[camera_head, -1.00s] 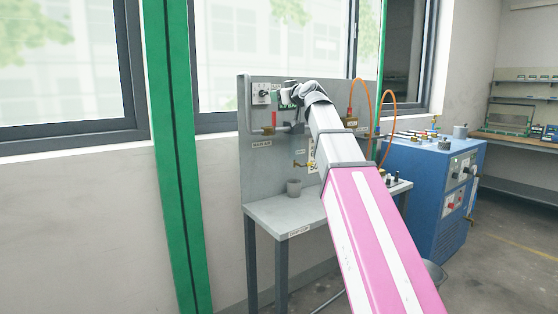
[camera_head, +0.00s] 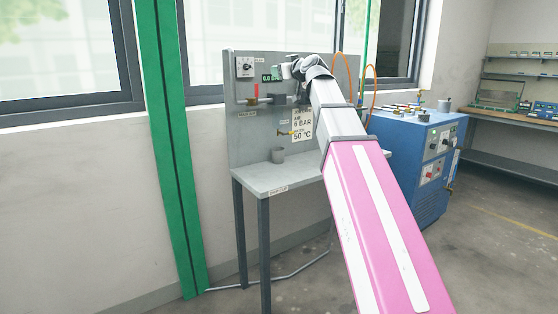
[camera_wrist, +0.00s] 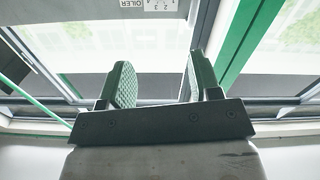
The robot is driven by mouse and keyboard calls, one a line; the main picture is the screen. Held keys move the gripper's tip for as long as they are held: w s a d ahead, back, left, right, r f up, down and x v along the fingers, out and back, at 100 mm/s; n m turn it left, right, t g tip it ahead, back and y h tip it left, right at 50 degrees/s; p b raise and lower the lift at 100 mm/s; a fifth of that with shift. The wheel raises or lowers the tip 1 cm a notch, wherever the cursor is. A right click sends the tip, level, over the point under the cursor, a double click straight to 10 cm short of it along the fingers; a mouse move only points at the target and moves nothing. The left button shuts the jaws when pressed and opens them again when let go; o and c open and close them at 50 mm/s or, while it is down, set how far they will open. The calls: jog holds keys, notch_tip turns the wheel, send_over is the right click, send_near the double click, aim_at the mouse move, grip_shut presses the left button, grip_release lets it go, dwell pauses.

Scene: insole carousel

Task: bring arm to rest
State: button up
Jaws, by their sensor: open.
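My gripper shows in the wrist view (camera_wrist: 157,85), its two green padded fingers apart with nothing between them. Beyond the fingers are the window and a pale sill; a panel edge with a label reading upside down is at the top. In the head view my pink and white arm reaches up toward the grey panel (camera_head: 245,140) of the workbench.
The panel carries a dial (camera_head: 245,67), a pipe with a brass fitting, and a sign (camera_head: 302,126). A blue machine (camera_head: 425,165) stands to the right. A green post (camera_head: 170,150) is at the left. Floor is clear at lower right.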

jog(key=s+d+f+m+g+h, duration=0.1)
jog(key=d+f+g+h, duration=0.1)
jog(key=f, duration=1.1)
jog(key=s+d+f+m+g+h, duration=0.1)
jog(key=d+f+m+g, duration=0.1)
jog(key=f, duration=1.1)
jog(key=s+d+f+m+g+h, duration=0.1)
jog(key=d+f+g+h, duration=0.15)
jog(key=f, duration=1.15)
jog(key=s+d+f+m+g+h, duration=0.1)
jog(key=s+d+f+g, duration=0.1)
jog(key=s+f, duration=0.5)
jog(key=s+d+f+m+g+h, duration=0.2)
jog(key=s+d+f, duration=0.3)
jog(key=f, duration=0.8)
jog(key=s+d+f+m+g+h, duration=0.1)
jog(key=s+d+f+g, duration=0.3)
jog(key=s+f, duration=0.6)
jog(key=shift+s+f+m, duration=0.15)
jog(key=shift+f+m, duration=0.05)
jog(key=shift+m, duration=0.3)
jog(key=shift+h, duration=0.25)
